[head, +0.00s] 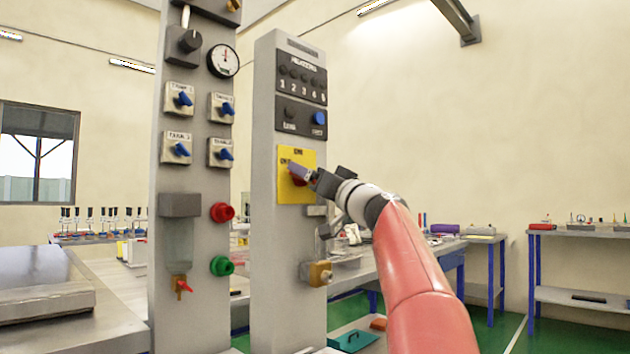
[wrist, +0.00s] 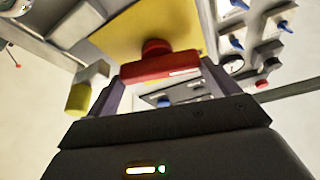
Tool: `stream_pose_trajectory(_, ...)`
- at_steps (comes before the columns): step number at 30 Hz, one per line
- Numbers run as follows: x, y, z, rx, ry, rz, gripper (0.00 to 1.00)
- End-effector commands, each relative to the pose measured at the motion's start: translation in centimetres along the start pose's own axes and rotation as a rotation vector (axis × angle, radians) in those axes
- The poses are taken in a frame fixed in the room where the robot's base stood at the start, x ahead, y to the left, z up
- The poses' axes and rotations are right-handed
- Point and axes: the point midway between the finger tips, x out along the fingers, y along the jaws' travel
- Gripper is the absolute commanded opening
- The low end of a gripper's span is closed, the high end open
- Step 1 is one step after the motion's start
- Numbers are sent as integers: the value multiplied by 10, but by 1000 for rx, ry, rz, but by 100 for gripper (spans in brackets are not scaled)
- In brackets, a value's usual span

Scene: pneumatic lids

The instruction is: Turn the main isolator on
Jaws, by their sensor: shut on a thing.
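The main isolator is a red rotary handle on a yellow plate (head: 297,195) on the right-hand grey column. In the head view my gripper (head: 303,175) is at the plate and hides most of the red handle. In the wrist view the red handle (wrist: 160,68) lies between the two fingers of my gripper (wrist: 162,85), which are shut on it. The yellow plate (wrist: 120,35) shows behind the handle. The handle's exact angle against the plate's markings cannot be read.
Above the plate is a dark panel of numbered indicators (head: 302,84) with a blue button (head: 319,118). A yellow padlock-like block (head: 320,273) hangs below. The left column (head: 192,330) carries a gauge (head: 223,61), blue valves, and red (head: 222,212) and green (head: 221,265) buttons.

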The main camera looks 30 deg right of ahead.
Motion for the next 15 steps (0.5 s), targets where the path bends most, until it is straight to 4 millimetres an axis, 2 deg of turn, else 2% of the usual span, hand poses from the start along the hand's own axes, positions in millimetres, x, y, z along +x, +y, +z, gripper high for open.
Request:
stream_pose_trajectory(4,0,0,0,-1,0,-1,64)
stream_pose_trajectory(5,0,0,0,-1,0,-1,90)
stream_pose_trajectory(7,0,0,0,-1,0,-1,99)
stream_pose_trajectory(15,-3,0,1,-2,0,0,100)
